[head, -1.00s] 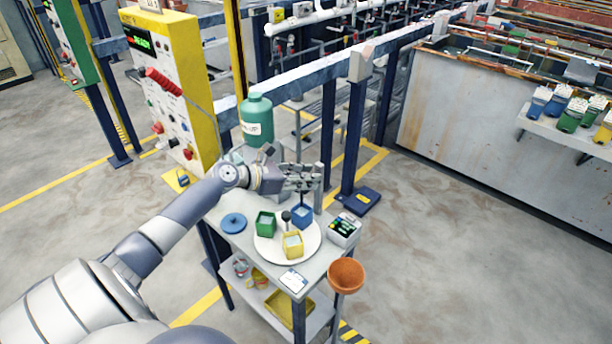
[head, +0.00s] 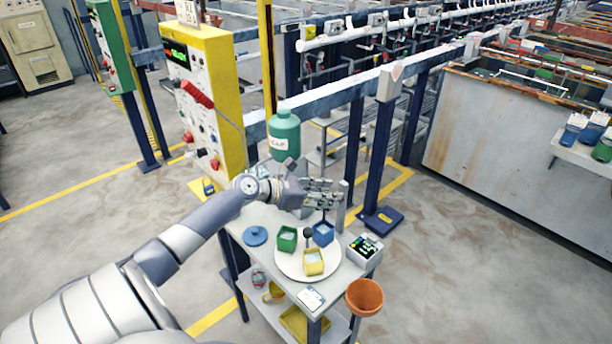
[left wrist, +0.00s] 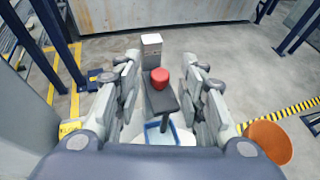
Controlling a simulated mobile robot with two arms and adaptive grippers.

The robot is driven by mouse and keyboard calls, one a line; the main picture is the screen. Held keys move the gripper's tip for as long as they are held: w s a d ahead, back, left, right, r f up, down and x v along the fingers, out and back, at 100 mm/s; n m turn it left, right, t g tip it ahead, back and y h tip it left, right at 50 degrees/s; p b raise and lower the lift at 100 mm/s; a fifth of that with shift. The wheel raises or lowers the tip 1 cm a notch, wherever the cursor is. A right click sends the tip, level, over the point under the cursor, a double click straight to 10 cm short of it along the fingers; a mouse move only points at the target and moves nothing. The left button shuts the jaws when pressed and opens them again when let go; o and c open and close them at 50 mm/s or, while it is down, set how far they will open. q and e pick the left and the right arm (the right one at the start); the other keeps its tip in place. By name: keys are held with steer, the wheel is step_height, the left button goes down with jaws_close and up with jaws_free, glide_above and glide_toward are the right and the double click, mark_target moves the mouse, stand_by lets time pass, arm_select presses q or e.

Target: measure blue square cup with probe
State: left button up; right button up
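The blue square cup (head: 323,234) stands on a round white plate (head: 292,273) on the small table, at the plate's back right; it also shows at the bottom of the left wrist view (left wrist: 153,135). A dark probe arm (left wrist: 162,100) with a red knob (left wrist: 160,78) extends from a pale post (left wrist: 151,42). A thin stem (head: 324,217) reaches down to the blue cup; its tip's depth is hidden. My left gripper (head: 326,194) is above the cup. Its fingers are apart on both sides of the red knob, with gaps visible. My right gripper is out of view.
A green cup (head: 287,239) and a yellow cup (head: 314,263) share the plate, with a black ball knob (head: 308,231) between cups. A meter box (head: 366,249), blue lid (head: 255,236) and green bottle (head: 284,135) stand nearby. An orange bowl (head: 364,297) is at the table's right corner.

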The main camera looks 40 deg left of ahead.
arm_select(q)
steer(key=v, duration=1.1)
steer(key=shift+w, duration=0.1)
stand_by(0.4)
